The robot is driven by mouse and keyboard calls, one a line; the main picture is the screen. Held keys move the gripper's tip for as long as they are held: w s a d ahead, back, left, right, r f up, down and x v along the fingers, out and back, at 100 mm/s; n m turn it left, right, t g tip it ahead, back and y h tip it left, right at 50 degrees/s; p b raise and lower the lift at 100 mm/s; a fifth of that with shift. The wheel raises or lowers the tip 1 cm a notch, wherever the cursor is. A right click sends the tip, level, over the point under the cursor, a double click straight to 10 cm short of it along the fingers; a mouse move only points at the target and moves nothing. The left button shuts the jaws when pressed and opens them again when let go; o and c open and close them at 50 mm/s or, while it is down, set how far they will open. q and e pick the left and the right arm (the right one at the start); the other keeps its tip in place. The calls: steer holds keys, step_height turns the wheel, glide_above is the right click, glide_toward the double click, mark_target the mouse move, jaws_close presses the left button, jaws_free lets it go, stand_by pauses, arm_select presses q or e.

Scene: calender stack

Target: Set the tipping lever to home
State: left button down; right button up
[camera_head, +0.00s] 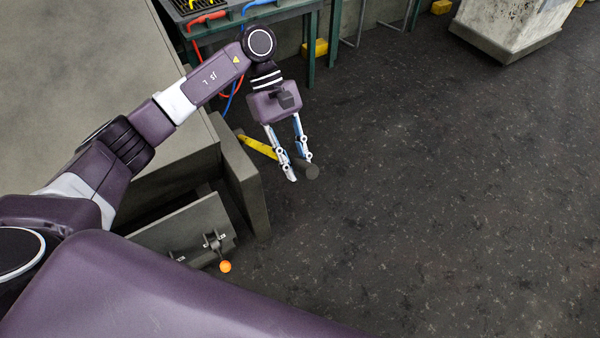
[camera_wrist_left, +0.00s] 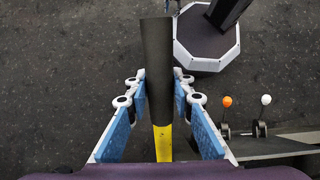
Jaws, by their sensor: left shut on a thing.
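A yellow lever (camera_head: 258,146) sticks out from the side of the grey machine, with a dark round grip (camera_head: 312,172) at its outer end. My left gripper (camera_head: 300,168) is shut around the dark grip, one finger on each side. In the left wrist view the dark grip (camera_wrist_left: 158,60) runs between the two fingers, and the yellow shaft (camera_wrist_left: 162,143) shows behind it. The gripper body and machine hide where the lever is mounted. My right gripper is in neither view.
A small panel (camera_head: 175,232) below the machine carries levers, one with an orange ball (camera_head: 225,266); a white ball (camera_wrist_left: 266,99) shows in the wrist view. A green-framed bench (camera_head: 285,12) stands behind. The dark floor (camera_head: 450,200) to the right is clear.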

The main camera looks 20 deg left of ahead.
arm_select(q)
steer(key=shift+v, duration=1.15)
steer(key=shift+f, duration=0.1)
steer(key=shift+w+a+r+h+b, duration=0.2)
steer(key=shift+w+a+r+b, duration=0.15)
steer(key=shift+r, duration=0.15)
steer(key=shift+w+a+r+h+b, duration=0.25)
steer(key=shift+w+r+b, duration=0.1)
steer(key=shift+r, duration=0.15)
steer(key=shift+w+a+r+g+h+b, duration=0.2)
steer(key=shift+a+r, duration=0.2)
steer(key=shift+r, duration=0.15)
steer(key=shift+w+a+r+g+h+b, duration=0.1)
steer(key=shift+w+a+r+g, duration=0.15)
steer(key=shift+a+r, duration=0.25)
steer(key=shift+d, duration=0.1)
